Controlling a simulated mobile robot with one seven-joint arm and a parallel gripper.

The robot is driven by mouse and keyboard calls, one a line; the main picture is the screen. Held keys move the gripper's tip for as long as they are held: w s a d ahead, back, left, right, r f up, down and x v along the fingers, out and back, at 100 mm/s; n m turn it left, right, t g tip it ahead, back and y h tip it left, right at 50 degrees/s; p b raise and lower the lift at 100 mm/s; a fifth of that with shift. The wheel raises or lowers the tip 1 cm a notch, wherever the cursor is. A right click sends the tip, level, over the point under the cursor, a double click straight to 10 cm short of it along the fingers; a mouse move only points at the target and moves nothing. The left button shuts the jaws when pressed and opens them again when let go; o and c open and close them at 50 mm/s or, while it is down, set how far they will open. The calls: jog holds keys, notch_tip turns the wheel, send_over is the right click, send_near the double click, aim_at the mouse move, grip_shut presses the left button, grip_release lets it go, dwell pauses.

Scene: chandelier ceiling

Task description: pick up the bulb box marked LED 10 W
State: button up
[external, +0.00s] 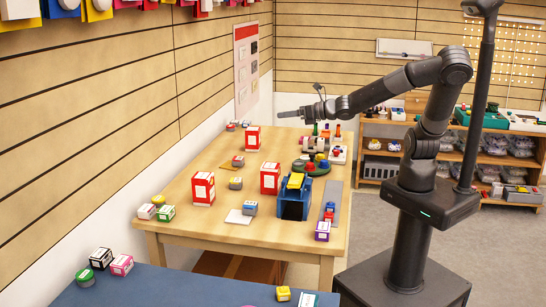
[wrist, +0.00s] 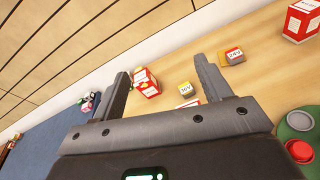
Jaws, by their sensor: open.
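My gripper (external: 300,112) is above the far end of the wooden table, its fingers pointing left. In the wrist view the gripper (wrist: 164,68) is open, with nothing between its fingers. Several red and white boxes stand on the table, among them a front left one (external: 203,189), a middle one (external: 270,178) and a far one (external: 253,137). The wrist view shows a red box (wrist: 148,84) by the left finger and another (wrist: 300,21) at top right.
The wooden table (external: 190,222) also carries a blue holder (external: 293,200), a green round tray (external: 312,168) and bottles at the far end. A slatted wall runs along its left. A blue surface (external: 150,290) lies in front. Shelves (external: 463,157) stand behind my arm.

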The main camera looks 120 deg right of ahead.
notch_tip(320, 180, up, 6)
jog(key=a+n+t+h, duration=0.1)
jog(key=a+n+t, duration=0.1)
jog(key=n, duration=0.1)
send_near(271, 174)
jog(key=d, duration=0.1)
jog(key=d+f, duration=0.1)
jog(key=d, duration=0.2)
jog(key=shift+d+f, duration=0.25)
jog(key=shift+d, duration=0.1)
jog(key=shift+w+f, duration=0.1)
jog(key=shift+f, duration=0.1)
jog(key=shift+w+d, duration=0.25)
jog(key=x, duration=0.6)
jog(key=shift+w+d, duration=0.25)
jog(key=shift+w, duration=0.05)
jog(key=shift+c, duration=0.2)
jog(key=c, duration=0.7)
jog(key=shift+r, duration=0.1)
